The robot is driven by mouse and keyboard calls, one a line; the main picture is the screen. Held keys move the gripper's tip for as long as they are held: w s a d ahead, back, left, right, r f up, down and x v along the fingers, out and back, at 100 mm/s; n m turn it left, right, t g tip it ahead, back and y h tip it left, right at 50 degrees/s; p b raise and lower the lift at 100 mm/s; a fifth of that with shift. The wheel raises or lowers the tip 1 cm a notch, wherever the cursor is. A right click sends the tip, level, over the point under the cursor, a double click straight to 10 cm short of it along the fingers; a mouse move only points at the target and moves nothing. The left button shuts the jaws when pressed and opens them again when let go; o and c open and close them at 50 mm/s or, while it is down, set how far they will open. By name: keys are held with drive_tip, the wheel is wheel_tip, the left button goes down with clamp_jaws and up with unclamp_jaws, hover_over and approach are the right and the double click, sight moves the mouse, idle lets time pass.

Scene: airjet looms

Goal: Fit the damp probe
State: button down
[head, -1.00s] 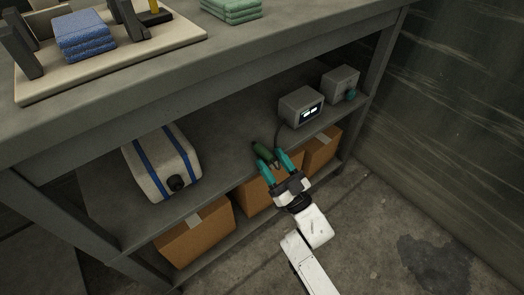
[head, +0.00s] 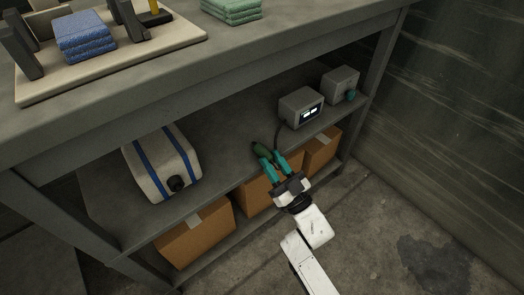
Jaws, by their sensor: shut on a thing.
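The damp probe, seen as a dark green handle (head: 263,149), is at the front edge of the middle shelf. Its dark cable appears to run up to a grey meter box (head: 302,107) with a lit display. My gripper (head: 270,159), with teal fingers, reaches in from the front and is shut on the green handle. The fingers hide part of the handle, and I cannot tell whether it touches the shelf. A second grey box (head: 341,84) with a round teal part on its front stands to the right of the meter.
A white container with blue bands (head: 160,163) and a black cap lies on the shelf at left. Cardboard boxes (head: 196,232) fill the level below. Folded blue cloths (head: 84,36) and green cloths (head: 231,10) are on the tabletop. A wall (head: 455,110) stands at right.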

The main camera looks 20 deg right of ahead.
drive_tip(key=shift+r+p, duration=2.35)
drive_tip(key=shift+r, duration=0.65)
